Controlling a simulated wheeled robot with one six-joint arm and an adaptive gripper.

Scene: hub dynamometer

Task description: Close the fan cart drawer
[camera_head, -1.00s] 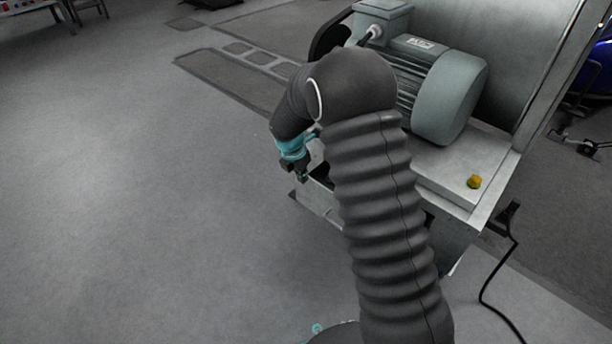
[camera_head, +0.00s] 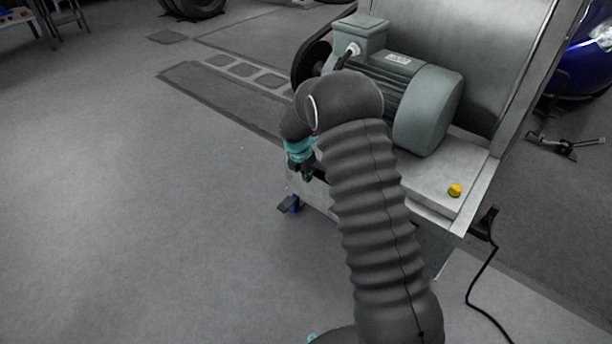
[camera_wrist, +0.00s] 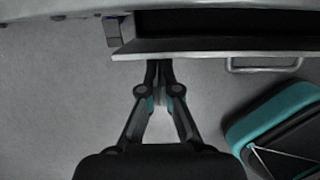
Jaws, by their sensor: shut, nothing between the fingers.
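The fan cart (camera_head: 425,187) is a pale metal cart at the right of the head view, with a grey-green motor on top. Its drawer (camera_wrist: 215,55) is partly open: in the wrist view a dark gap shows between the cart edge and the drawer's front panel. A bar handle (camera_wrist: 265,66) is on the front, right of my gripper. My gripper (camera_wrist: 160,65) is shut and empty, its tips at the outer face of the front panel, near its left end; contact looks likely. In the head view my gripper (camera_head: 307,174) is beside the cart's left side, and my arm hides much of the drawer.
A caster with a blue part (camera_head: 291,204) stands at the cart's lower left corner. The floor at the left is open.

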